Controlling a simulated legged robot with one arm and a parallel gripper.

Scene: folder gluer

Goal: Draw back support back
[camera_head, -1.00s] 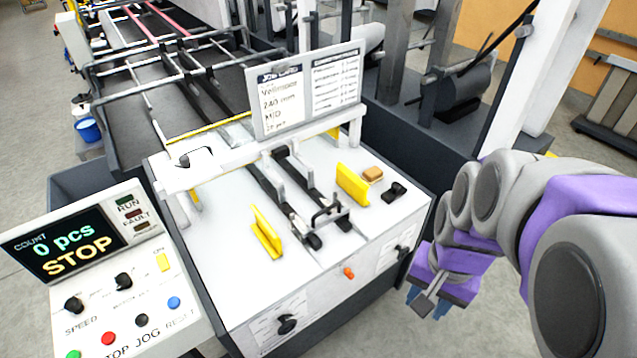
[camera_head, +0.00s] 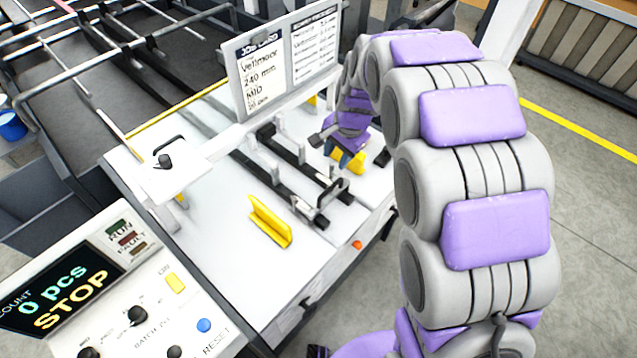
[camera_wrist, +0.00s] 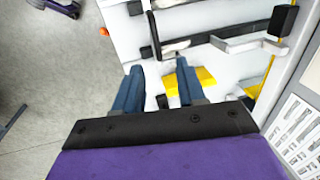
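A dark U-shaped handle on a grey bracket (camera_head: 333,192) stands at the near end of two black rails (camera_head: 305,170) on the white feed table; it may be the back support. In the wrist view, a dark bar with metal brackets (camera_wrist: 178,48) lies beyond my fingertips. My gripper (camera_head: 349,160) is above the right part of the table, behind the handle in the head view.
A yellow guide (camera_head: 268,222) stands left of the rails. Another yellow guide (camera_wrist: 203,82) is close to my right finger in the wrist view. A job card (camera_head: 285,62) stands behind. The control panel (camera_head: 120,290) reads STOP. An orange knob (camera_head: 357,245) is on the front edge.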

